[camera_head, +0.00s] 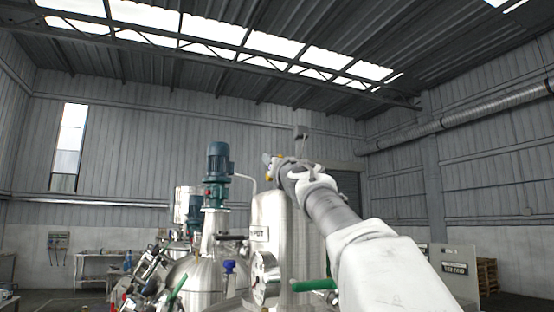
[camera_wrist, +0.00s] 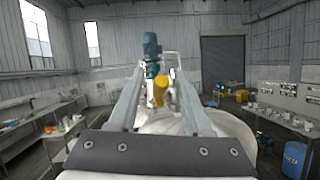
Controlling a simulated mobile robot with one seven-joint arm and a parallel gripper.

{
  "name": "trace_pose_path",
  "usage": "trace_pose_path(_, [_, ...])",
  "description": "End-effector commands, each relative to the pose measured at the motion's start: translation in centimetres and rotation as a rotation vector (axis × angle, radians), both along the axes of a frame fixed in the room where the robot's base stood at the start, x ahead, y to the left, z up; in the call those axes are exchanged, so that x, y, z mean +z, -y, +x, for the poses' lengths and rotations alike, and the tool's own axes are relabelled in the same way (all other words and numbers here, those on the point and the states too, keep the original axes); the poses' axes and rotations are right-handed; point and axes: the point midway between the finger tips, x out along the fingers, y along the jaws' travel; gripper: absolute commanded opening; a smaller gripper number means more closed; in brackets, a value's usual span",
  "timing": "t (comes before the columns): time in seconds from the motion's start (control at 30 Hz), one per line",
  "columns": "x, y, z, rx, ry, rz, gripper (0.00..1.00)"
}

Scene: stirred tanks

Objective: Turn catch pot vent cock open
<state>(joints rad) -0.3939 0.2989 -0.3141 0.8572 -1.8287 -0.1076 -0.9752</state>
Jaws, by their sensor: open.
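The catch pot (camera_head: 280,222) is a tall steel cylinder with a partly hidden label ending in "POT", right of centre in the head view. My gripper (camera_head: 268,160) is above its top, at the end of my arm reaching in from the lower right. A small yellow part, which looks like the vent cock's handle (camera_wrist: 160,89), shows between my two fingers in the wrist view. My gripper (camera_wrist: 158,78) is open, with one finger on each side of the yellow part. I cannot tell whether either finger touches it. The pot's pale rounded top (camera_wrist: 222,124) lies below the fingers.
A blue-green motor (camera_head: 218,160) stands on a steel tank (camera_head: 200,275) left of the pot. A round flanged fitting (camera_head: 266,278) and green handle (camera_head: 313,285) are low by the pot. Benches (camera_wrist: 38,128) line the walls. A blue drum (camera_wrist: 295,160) stands at right.

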Motion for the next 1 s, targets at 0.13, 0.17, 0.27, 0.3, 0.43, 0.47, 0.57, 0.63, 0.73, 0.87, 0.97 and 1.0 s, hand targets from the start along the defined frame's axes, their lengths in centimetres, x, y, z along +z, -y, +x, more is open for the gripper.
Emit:
trace_pose_path(0.13, [-0.05,0.02,0.01,0.0,0.0,0.0,0.49])
trace_pose_path(0.17, [-0.05,0.02,0.01,0.0,0.0,0.0,0.49])
trace_pose_path(0.27, [-0.05,0.02,0.01,0.0,0.0,0.0,0.35])
trace_pose_path(0.3, [-0.05,0.02,0.01,0.0,0.0,0.0,0.27])
trace_pose_path(0.43, [-0.05,0.02,0.0,0.0,0.0,0.0,0.04])
trace_pose_path(0.47, [-0.05,0.02,0.0,0.0,0.0,0.0,0.0])
trace_pose_path(0.57, [-0.05,0.02,0.0,0.0,0.0,0.0,0.0])
trace_pose_path(0.63, [-0.05,0.02,0.0,0.0,0.0,0.0,0.0])
trace_pose_path(0.73, [-0.05,0.01,0.0,0.0,0.0,0.0,0.0])
trace_pose_path(0.87, [-0.05,0.01,0.0,0.0,-0.001,0.0,0.0])
trace_pose_path(0.97, [-0.05,0.01,0.0,0.0,-0.001,0.0,0.0])
trace_pose_path(1.0, [-0.05,0.01,0.0,0.0,-0.001,0.0,0.0])
